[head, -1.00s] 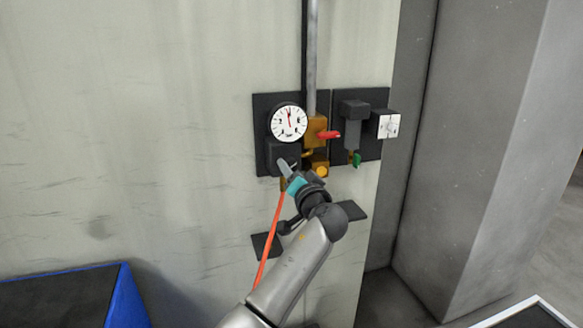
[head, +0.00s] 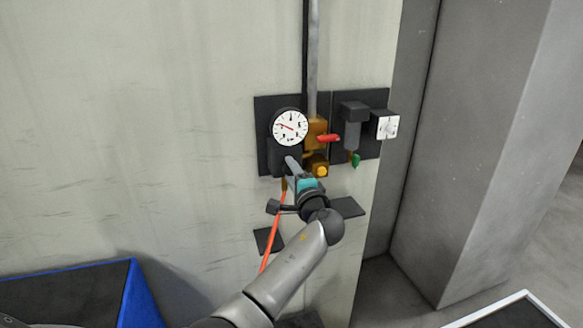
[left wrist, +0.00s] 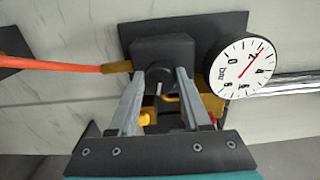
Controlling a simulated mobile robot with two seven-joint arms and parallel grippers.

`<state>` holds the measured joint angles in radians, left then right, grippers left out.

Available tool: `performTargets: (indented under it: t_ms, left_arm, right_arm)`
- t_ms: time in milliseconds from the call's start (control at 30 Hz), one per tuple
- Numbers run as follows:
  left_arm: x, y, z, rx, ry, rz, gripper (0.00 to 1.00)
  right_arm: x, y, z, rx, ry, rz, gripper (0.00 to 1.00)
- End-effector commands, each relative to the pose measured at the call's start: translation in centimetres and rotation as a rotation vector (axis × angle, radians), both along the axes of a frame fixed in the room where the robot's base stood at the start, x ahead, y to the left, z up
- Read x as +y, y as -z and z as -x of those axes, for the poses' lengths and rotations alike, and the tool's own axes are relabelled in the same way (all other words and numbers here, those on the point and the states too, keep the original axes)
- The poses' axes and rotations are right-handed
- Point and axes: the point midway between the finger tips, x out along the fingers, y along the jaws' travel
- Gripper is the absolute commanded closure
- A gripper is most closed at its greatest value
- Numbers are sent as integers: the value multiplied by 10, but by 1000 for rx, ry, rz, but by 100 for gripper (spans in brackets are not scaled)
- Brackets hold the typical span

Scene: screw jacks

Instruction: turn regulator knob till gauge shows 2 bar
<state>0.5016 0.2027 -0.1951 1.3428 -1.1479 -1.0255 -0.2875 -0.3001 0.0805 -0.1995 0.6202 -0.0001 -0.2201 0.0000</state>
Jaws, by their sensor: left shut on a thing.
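The round white gauge (head: 290,127) with a red needle sits on the dark regulator body (head: 284,157) on the wall panel. The needle points to the upper left in the head view. In the left wrist view the gauge (left wrist: 243,67) is seen turned, and its needle lies close to the 2.
An orange hose (head: 273,230) hangs just left of my left gripper. A brass valve with a red handle (head: 328,138) and a filter unit (head: 353,128) stand close on the right. A blue-edged box (head: 128,285) is at lower left.

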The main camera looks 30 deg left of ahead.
Motion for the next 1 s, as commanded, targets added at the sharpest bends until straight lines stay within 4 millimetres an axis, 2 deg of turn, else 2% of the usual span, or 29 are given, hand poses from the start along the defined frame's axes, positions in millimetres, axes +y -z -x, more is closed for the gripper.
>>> performTargets:
  t_ms: [300, 800, 833, 1000]
  left_arm:
    - [-1, 0, 0, 81, 2, -69, 100]
    - [-1, 0, 0, 91, 2, -78, 100]
    - [-1, 0, 0, 91, 2, -78, 50]
    - [-1, 0, 0, 91, 1, -77, 30]
  right_arm:
    - [0, -8, 0, 0, 0, 0, 29]
    - [0, -9, 0, 0, 0, -1, 29]
    - [0, -9, 0, 0, 0, -1, 29]
    - [1, -9, 0, 0, 0, -1, 29]
